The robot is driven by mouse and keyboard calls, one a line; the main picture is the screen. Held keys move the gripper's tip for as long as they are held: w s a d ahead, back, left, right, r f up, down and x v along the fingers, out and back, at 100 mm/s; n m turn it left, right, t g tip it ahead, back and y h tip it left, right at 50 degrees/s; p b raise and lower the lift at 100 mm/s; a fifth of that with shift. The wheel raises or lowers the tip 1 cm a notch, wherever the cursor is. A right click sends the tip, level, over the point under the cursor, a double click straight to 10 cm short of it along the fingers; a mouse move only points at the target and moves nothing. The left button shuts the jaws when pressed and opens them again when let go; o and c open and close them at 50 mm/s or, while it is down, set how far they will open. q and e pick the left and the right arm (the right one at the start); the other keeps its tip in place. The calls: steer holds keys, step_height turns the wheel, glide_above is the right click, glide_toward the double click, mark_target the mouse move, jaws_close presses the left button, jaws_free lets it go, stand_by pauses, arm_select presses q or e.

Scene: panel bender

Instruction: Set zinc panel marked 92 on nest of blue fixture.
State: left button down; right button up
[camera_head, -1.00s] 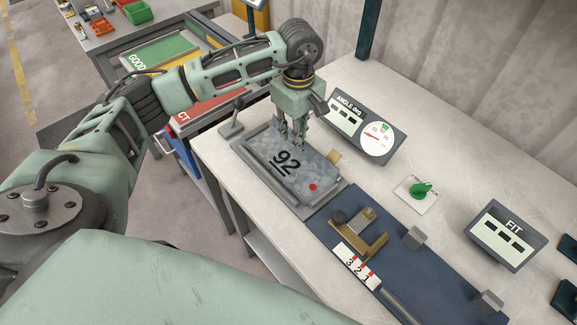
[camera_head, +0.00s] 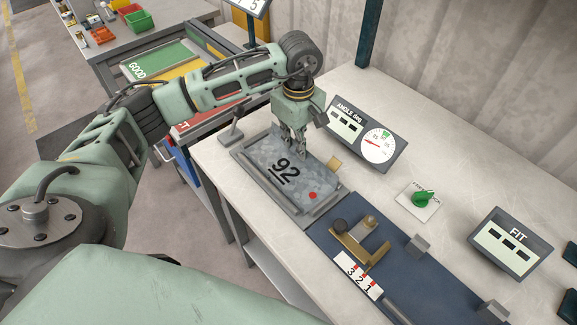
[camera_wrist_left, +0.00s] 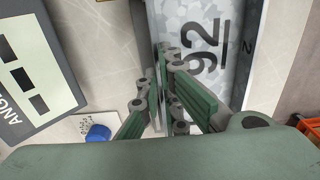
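The zinc panel marked 92 (camera_head: 268,165) lies on a grey tray-like plate (camera_head: 301,222) on the bench, its number facing up and a red dot near one corner. It also shows in the wrist view (camera_wrist_left: 215,18). My left gripper (camera_head: 299,152) is at the panel's far long edge; in the wrist view its fingertips (camera_wrist_left: 166,55) are close together around that edge. The blue fixture (camera_head: 425,285) is a flat dark-blue plate right of the panel, with a brass bracket (camera_head: 376,256) and grey blocks. My right gripper is not in view.
The angle display (camera_head: 345,122) with its dial stands just behind the panel. A green knob (camera_head: 423,199) and the FIT display (camera_head: 511,242) stand farther right. A small lever (camera_head: 232,131) is left of the panel. Number strip 3-2-1 (camera_head: 358,276) lies on the fixture's front.

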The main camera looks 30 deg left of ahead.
arm_select(q)
steer(key=shift+s, duration=0.1)
stand_by(0.4)
steer(key=shift+r+p, duration=1.85)
steer(key=shift+r, duration=1.85)
